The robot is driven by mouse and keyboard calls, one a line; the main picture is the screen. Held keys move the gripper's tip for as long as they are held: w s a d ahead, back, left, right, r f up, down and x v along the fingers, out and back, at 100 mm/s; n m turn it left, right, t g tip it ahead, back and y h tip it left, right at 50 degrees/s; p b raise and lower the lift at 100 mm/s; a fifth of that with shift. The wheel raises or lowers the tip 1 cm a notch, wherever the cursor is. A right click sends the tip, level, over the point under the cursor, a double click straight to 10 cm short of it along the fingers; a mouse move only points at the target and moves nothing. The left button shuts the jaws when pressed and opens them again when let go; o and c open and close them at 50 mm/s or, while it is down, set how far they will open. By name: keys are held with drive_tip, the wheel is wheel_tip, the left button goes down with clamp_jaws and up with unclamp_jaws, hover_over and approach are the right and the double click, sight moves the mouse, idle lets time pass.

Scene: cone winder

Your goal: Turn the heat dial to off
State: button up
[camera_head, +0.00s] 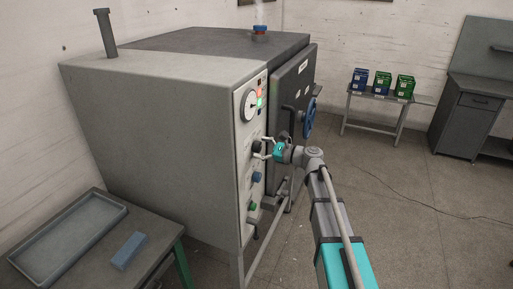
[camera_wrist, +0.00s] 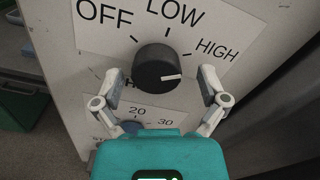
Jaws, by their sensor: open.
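The heat dial (camera_wrist: 158,66) is a round black knob with a white pointer line on a white plate marked OFF, LOW and HIGH. The pointer line lies to the right, on the HIGH side and away from OFF at upper left. My gripper (camera_wrist: 160,74) is open, with one finger on each side of the dial and a visible gap on both sides. In the head view, my gripper (camera_head: 264,147) is at the front panel, by the black dial (camera_head: 256,146).
A timer dial (camera_wrist: 132,126) with numbers sits just below, partly hidden by my gripper. The door's blue handwheel (camera_head: 308,118) is to the right.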

drive_tip(key=shift+a, duration=0.2)
drive_tip(key=shift+w, duration=0.1)
drive_tip(key=c, duration=1.1)
drive_tip(key=shift+a, duration=0.25)
drive_tip(key=shift+c, duration=0.2)
drive_tip(key=shift+d, duration=0.1)
